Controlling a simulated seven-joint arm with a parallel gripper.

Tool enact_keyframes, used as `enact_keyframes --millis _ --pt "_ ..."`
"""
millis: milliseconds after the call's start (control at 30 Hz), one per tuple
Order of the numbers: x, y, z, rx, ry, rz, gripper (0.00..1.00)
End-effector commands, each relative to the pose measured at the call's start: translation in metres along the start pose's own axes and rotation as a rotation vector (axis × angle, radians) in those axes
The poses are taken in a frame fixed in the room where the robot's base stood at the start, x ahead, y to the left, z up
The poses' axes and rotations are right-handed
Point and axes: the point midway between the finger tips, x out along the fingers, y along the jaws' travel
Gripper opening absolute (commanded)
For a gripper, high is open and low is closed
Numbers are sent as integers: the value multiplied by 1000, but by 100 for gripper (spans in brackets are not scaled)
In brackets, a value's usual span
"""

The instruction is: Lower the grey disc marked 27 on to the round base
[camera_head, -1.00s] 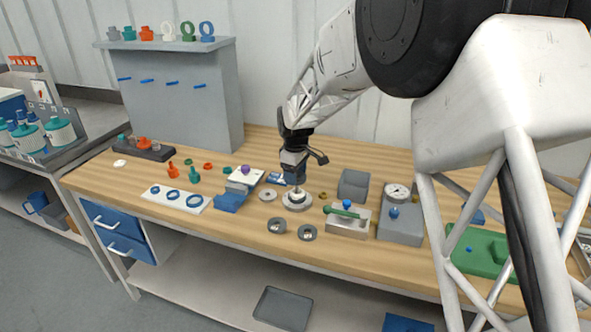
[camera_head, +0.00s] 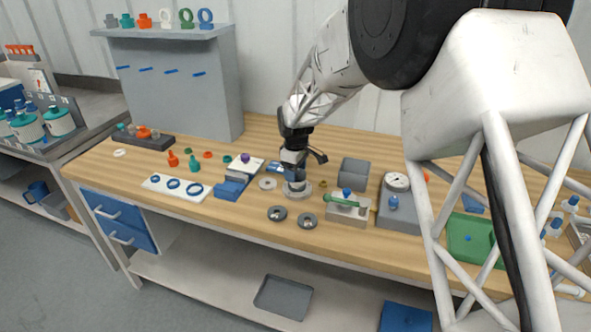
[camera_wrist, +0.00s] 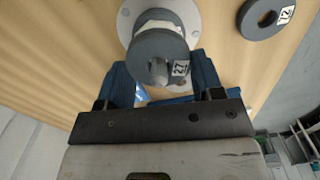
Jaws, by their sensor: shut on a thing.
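My gripper (camera_head: 296,177) is over the round base (camera_head: 303,193) near the front middle of the bench. In the wrist view the two blue fingers of my gripper (camera_wrist: 160,78) are shut on a thick grey disc (camera_wrist: 150,46). A white label on the disc's side looks like 27, seen at an angle. The pale round base (camera_wrist: 196,18) with bolt holes shows behind the disc, which overlaps its middle. The fingers hide the disc in the head view, and I cannot tell whether it touches the base.
Two dark grey discs (camera_head: 277,213) (camera_head: 307,221) lie in front of the base; one labelled disc (camera_wrist: 262,17) shows in the wrist view. A pale ring (camera_head: 267,184) lies left. A grey block with a green-handled tool (camera_head: 347,209) stands close on the right.

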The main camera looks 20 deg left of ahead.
Motion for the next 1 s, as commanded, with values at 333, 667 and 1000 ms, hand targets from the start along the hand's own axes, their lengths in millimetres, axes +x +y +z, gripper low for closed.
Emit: enact_keyframes --millis 333,667,1000 --pt "0 0 0 0 0 0 76" --pt "0 0 0 0 0 0 91" --pt "-16 0 0 0 1 1 91"
